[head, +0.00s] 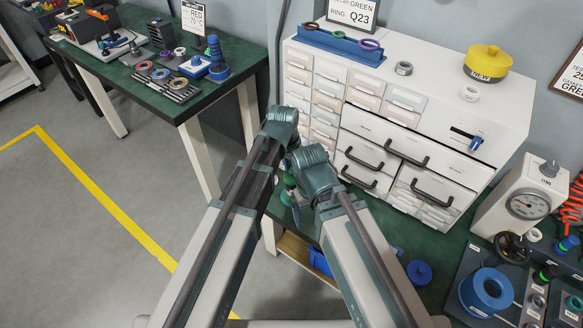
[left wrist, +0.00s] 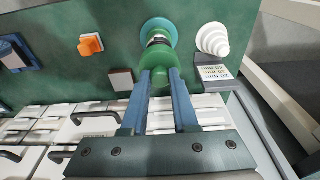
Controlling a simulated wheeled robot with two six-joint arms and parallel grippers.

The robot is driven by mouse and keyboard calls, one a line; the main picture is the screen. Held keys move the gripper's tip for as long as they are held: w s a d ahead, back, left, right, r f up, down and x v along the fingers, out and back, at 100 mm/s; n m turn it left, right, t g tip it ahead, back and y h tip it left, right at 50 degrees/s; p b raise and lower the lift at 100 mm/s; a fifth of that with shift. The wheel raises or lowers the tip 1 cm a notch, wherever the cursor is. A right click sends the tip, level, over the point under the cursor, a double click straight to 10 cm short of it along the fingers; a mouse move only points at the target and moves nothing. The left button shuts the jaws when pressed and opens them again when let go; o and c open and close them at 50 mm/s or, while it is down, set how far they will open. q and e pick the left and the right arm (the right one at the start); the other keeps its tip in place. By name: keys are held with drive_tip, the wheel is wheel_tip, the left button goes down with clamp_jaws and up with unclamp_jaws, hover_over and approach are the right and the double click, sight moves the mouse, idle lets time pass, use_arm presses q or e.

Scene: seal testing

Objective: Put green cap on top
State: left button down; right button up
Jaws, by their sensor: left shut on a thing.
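The green cap (left wrist: 156,64) is between the two fingers of my left gripper (left wrist: 160,76), which is shut on its narrower part. In the left wrist view, the cap's wide part lines up with a dark and white ringed piece (left wrist: 157,41) on a round teal base (left wrist: 158,27). I cannot tell whether the cap touches that piece. In the head view, a green part (head: 289,181) shows small between my arms, and my left gripper's fingers are mostly hidden by arm links.
In the left wrist view, a white stepped cone (left wrist: 212,39) and a grey label plate (left wrist: 211,73) stand close to the right. An orange block (left wrist: 91,45) and a brown block (left wrist: 121,79) lie left.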

use_arm(q)
drive_tip(key=shift+f+b, duration=1.15)
drive_tip(key=shift+f, duration=0.05)
drive_tip(key=c, duration=0.6)
unclamp_jaws()
drive_tip(key=shift+r, duration=0.1)
wheel_tip(320, 180, up, 7)
drive_tip(key=p, duration=0.7)
